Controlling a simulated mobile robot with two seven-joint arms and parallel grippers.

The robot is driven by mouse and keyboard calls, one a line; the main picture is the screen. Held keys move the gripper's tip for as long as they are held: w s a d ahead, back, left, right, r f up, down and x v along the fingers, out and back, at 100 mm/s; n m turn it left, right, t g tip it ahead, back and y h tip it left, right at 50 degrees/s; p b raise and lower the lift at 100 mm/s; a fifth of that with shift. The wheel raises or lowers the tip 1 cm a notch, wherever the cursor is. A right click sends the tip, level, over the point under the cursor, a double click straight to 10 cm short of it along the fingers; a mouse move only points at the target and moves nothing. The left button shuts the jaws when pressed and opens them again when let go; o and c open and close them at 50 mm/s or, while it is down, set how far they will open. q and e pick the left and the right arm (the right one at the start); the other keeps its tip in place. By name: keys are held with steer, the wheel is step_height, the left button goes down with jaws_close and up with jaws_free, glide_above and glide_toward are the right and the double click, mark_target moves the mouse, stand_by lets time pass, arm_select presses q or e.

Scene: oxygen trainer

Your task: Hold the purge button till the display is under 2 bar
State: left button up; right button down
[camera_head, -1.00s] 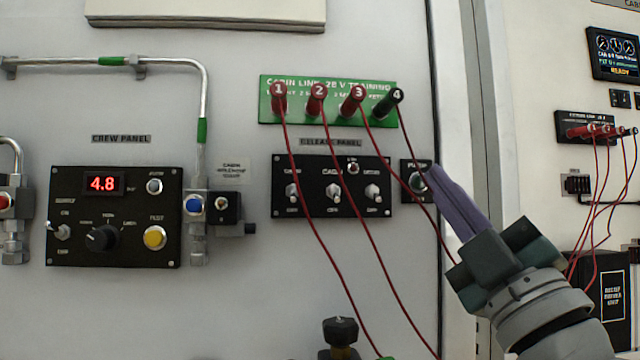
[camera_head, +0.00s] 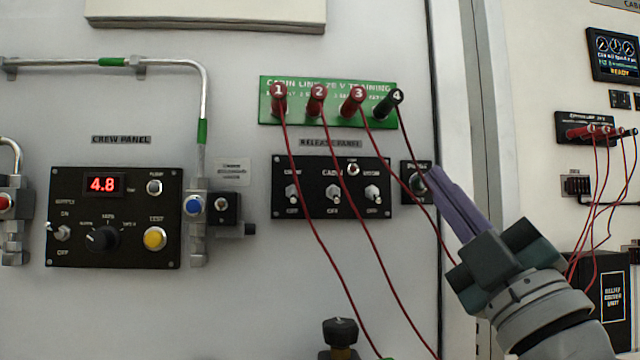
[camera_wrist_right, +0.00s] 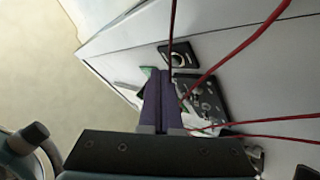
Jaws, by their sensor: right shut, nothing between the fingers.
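The small black plate with the purge button (camera_head: 418,184) sits at the right edge of the white wall panel, right of the release panel. Its label is partly covered by my right gripper (camera_head: 433,172), whose purple fingers are shut and empty. The fingertips are at the plate's right side in the head view; I cannot tell whether they touch it. In the right wrist view the button (camera_wrist_right: 178,59) shows uncovered just beyond and right of the fingertips (camera_wrist_right: 162,72). The red display (camera_head: 103,184) on the crew panel reads 4.8. My left gripper is not in view.
Red cables (camera_head: 348,216) hang from the numbered plugs on the green strip (camera_head: 330,117), and one dark red cable passes close to the button and fingers. The release panel (camera_head: 316,205) with its toggle switches is left of the button. The wall panel's edge is just right.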

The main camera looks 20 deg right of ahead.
steer(key=shift+w, duration=0.1)
stand_by(0.6)
steer(key=shift+w+d, duration=0.1)
steer(key=shift+w, duration=0.25)
steer(key=shift+w+d+b, duration=0.1)
steer(key=shift+w+b, duration=0.25)
stand_by(0.5)
steer(key=shift+s, duration=0.15)
stand_by(1.8)
steer(key=shift+s+a+p, duration=0.2)
steer(key=shift+s+p, duration=0.25)
steer(key=shift+s, duration=0.2)
steer(key=s+p, duration=0.1)
steer(key=s, duration=0.1)
steer(key=s+a+p, duration=0.1)
steer(key=s, duration=0.1)
steer(key=shift+s+a, duration=0.1)
steer(key=shift+s, duration=0.3)
